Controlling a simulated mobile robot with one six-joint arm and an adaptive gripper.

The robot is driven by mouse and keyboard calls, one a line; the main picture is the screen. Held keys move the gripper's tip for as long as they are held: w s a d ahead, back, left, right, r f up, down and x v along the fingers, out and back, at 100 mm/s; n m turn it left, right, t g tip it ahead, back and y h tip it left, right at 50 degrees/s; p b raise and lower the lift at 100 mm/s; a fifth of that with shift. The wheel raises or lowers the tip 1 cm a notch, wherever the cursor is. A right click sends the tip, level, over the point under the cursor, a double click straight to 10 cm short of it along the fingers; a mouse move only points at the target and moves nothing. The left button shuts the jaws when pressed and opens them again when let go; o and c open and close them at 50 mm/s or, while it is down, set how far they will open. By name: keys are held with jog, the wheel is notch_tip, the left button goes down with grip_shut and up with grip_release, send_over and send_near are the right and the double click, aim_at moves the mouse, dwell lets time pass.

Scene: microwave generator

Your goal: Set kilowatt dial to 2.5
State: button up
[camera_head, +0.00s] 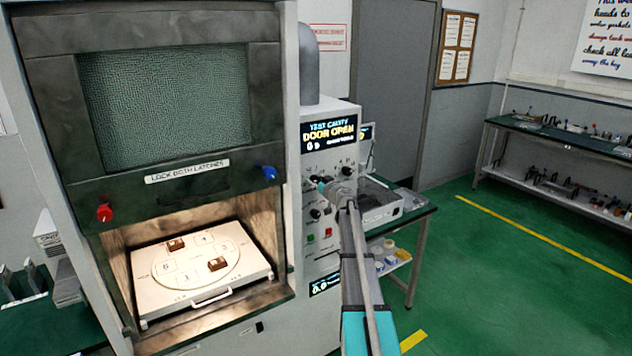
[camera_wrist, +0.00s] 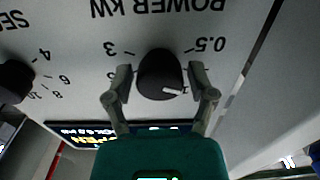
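The kilowatt dial (camera_wrist: 160,72) is a black round knob under the upside-down label "POWER KW" in the wrist view. The numbers 3 at its left and 0.5 at its right are readable. Its white pointer mark aims to the lower right, at a mark that looks like 1. My gripper (camera_wrist: 160,78) is open, with one finger on each side of the dial and a small gap at each side. In the head view my gripper (camera_head: 325,186) is at the control panel and covers part of it.
Another black knob (camera_wrist: 14,80) with its own scale is left of the dial. The display (camera_head: 330,132) reads "DOOR OPEN". The lit cavity holds a white tray (camera_head: 165,306) with small brown blocks. A side table (camera_head: 415,212) stands right of the panel. Green floor is clear further right.

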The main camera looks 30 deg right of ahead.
jog(key=c, duration=0.7)
